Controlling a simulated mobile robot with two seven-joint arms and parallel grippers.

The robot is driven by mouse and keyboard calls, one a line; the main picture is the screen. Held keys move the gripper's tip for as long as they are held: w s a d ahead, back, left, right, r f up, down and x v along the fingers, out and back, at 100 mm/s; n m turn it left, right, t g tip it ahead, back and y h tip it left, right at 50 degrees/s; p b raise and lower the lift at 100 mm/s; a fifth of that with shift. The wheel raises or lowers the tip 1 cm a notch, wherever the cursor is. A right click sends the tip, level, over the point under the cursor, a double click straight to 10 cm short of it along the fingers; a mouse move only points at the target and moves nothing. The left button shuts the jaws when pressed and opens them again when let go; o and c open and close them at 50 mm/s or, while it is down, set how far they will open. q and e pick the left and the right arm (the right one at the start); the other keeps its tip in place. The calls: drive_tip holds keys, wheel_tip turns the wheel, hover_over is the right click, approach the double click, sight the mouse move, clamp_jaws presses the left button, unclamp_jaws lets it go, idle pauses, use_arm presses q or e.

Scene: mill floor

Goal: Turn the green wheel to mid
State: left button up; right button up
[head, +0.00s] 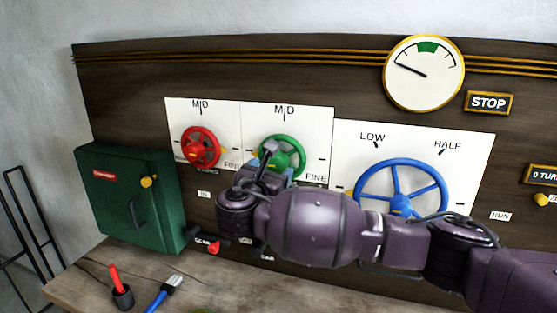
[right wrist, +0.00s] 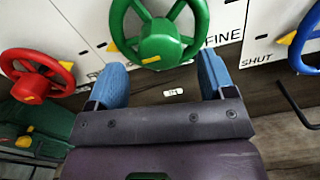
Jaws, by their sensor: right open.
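The green wheel (head: 292,145) is mounted on a white plate with MID above it and FINE at its lower right. My right gripper (head: 276,164) is in front of its lower left part and hides some of it. In the right wrist view the green wheel (right wrist: 160,44) shows at the top, its hub between and just beyond the two blue fingers of my open gripper (right wrist: 163,65). A yellow pointer (right wrist: 112,47) sits at the wheel's left. I cannot tell whether the fingers touch the wheel. My left gripper is not in view.
A red wheel (head: 187,146) is to the left and a blue wheel (head: 437,178) to the right, behind my right arm. A green box (head: 120,195) hangs at the left. A red-handled tool (head: 113,277) and a brush (head: 163,290) are on the bench. A gauge (head: 424,85) is above.

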sight(275, 167)
drive_tip(key=shift+p+x, duration=0.5)
drive_tip(key=shift+x, duration=2.55)
drive_tip(key=shift+c, duration=0.4)
drive_tip(key=c, duration=0.8)
drive_tip(key=shift+f, duration=0.1)
drive_tip(key=shift+c, duration=0.2)
